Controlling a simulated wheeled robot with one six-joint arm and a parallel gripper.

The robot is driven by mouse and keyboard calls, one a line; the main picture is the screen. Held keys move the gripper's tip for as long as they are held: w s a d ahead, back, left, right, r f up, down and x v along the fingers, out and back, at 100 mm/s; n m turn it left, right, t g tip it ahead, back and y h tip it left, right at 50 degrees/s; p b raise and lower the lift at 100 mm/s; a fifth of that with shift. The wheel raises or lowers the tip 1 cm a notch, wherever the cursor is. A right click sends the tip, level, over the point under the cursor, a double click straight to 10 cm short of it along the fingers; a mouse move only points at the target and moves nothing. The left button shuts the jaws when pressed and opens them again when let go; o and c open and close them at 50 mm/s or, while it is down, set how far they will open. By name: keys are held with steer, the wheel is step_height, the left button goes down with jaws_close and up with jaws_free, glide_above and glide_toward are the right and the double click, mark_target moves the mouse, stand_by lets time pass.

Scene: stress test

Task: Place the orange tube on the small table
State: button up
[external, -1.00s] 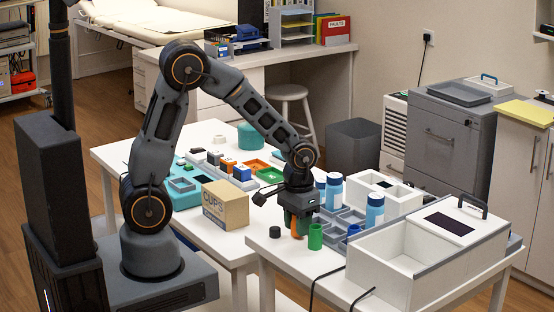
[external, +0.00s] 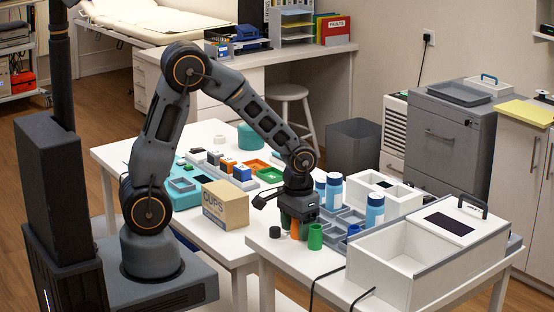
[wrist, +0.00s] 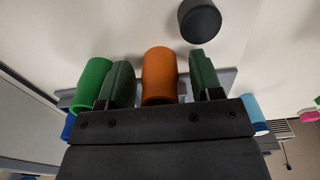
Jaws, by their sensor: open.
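The orange tube (external: 295,229) stands upright near the left edge of the front white table (external: 290,262). In the wrist view the orange tube (wrist: 159,76) is between the two dark green fingers of my gripper (wrist: 163,80), with a narrow gap on each side. My gripper (external: 295,227) is open around the tube and points down; its fingers hide part of the tube in the external view. A second white table (external: 120,160) is behind it to the left. I cannot tell which one is the small table.
A green tube (external: 315,237) stands close on the right of my gripper, and a black cylinder (external: 275,232) on the left. Blue-capped bottles (external: 333,191), a grey divided tray (external: 349,219) and a large white box (external: 395,262) are to the right. A cardboard box (external: 226,205) is on the left table.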

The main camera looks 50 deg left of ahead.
step_height(320, 180, up, 12)
steer(key=s+a+r+t, duration=0.3)
steer(key=s+a+t, duration=0.1)
steer(key=s+a, duration=0.5)
steer(key=a, duration=0.2)
steer(key=shift+a+r, duration=0.2)
steer(key=shift+a, duration=0.15)
